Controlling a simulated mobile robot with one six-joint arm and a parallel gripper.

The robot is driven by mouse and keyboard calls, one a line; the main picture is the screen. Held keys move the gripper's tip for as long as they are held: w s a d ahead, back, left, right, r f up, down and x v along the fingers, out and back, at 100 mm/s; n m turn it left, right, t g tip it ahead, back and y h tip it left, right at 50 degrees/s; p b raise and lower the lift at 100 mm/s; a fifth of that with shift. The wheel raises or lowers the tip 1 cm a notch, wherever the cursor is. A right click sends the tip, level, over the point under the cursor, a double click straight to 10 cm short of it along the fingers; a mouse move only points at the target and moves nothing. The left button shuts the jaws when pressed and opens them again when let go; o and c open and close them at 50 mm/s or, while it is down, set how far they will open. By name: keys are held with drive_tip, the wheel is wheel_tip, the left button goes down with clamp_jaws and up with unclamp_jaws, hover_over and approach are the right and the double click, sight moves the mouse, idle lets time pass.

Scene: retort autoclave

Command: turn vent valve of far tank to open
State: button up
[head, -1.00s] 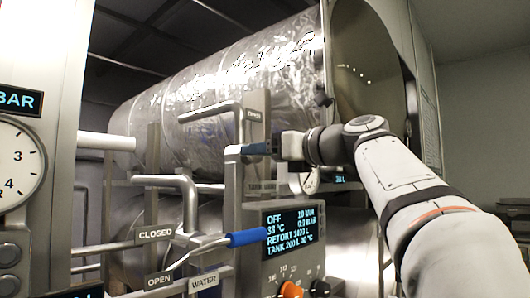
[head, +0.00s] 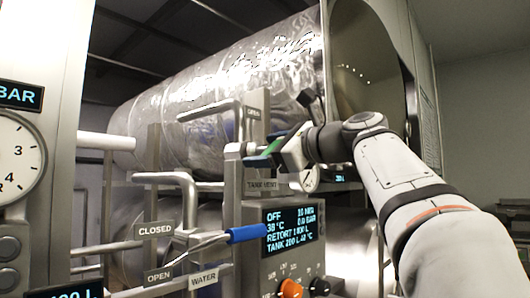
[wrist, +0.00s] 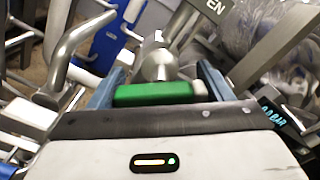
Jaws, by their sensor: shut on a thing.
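The vent valve's green handle (head: 272,146) sits above the TANK VENT label (head: 262,186), with an OPEN label (head: 253,113) above it. My gripper (head: 266,151) is shut on this handle and is rolled over. In the wrist view the green handle (wrist: 155,94) lies crosswise between the two blue fingers of my gripper (wrist: 160,88), with a round metal stem beyond it. The valve body is partly hidden behind the fingers in the head view. A shiny foil-clad vessel (head: 230,85) lies behind; a lower cylinder (head: 130,225) is partly hidden beneath it.
A blue-handled water lever (head: 248,234) sticks out below, beside CLOSED (head: 155,230), OPEN (head: 158,277) and WATER (head: 203,279) labels. A control panel (head: 291,230) with an orange knob stands under the gripper. Bent pipes (head: 175,180) are to the left. A gauge cabinet (head: 35,130) borders the left.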

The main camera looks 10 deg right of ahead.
drive_tip(key=n+b, duration=0.2)
drive_tip(key=n, duration=0.8)
drive_tip(key=shift+f+b, duration=0.15)
drive_tip(key=shift+b, duration=0.25)
drive_tip(key=shift+n, duration=0.3)
drive_tip(key=o, duration=1)
drive_tip(key=b+v, duration=0.1)
drive_tip(key=v, duration=0.7)
drive_tip(key=shift+b, duration=0.4)
drive_tip(key=shift+a, duration=0.1)
